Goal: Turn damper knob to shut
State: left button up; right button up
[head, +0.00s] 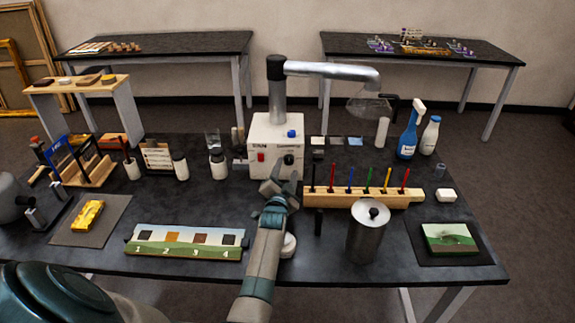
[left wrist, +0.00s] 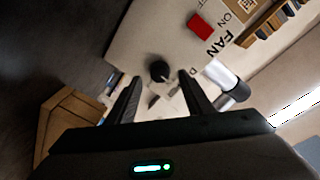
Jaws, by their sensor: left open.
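The damper knob (head: 289,160) is a small black knob low on the front of the white fan box (head: 262,133). In the left wrist view the black knob (left wrist: 159,71) shows just ahead of my fingertips, roughly centred between them. My left gripper (head: 283,181) is in front of the box, just below the knob in the head view. In the left wrist view my left gripper (left wrist: 160,82) is open, with a finger on each side of the knob's line. I cannot tell whether either finger touches it. My right gripper is not in view.
A red switch (head: 261,156) marked FAN and a blue part (head: 291,133) are on the same box. A wooden rack of coloured tools (head: 350,199) stands close on the right, with a metal canister (head: 367,235) before it. Small bottles (head: 217,164) stand to the left.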

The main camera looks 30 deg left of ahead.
aim_at(289, 160)
pick_arm(q)
jog(key=shift+x, duration=1.45)
jog(key=c, duration=1)
